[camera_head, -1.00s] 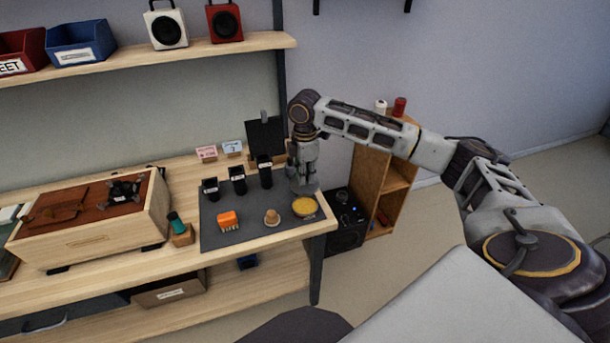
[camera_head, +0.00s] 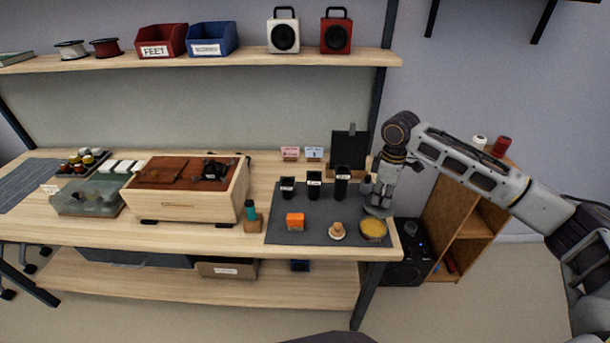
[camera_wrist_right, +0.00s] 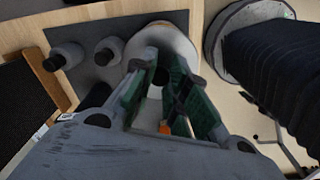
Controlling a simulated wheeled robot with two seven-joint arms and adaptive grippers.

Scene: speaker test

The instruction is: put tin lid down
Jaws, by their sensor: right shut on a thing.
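My right gripper (camera_head: 379,200) points down at the right end of the dark mat (camera_head: 288,230) and is shut on the tin lid (camera_head: 379,212), a grey disc. The lid is just behind an open round tin (camera_head: 373,230) with yellow contents. I cannot tell whether the lid touches the mat. In the right wrist view, the green-padded fingers (camera_wrist_right: 165,80) are in front of a pale round disc (camera_wrist_right: 165,42), which looks like the lid. The fingers partly hide it. My left gripper is not in view.
On the mat are several black cups (camera_head: 314,186), an orange block (camera_head: 295,220) and a small tan knob-like piece (camera_head: 338,231). A black panel (camera_head: 348,148) stands behind. A wooden box (camera_head: 190,195) stands left. The bench's right edge is close to the tin.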

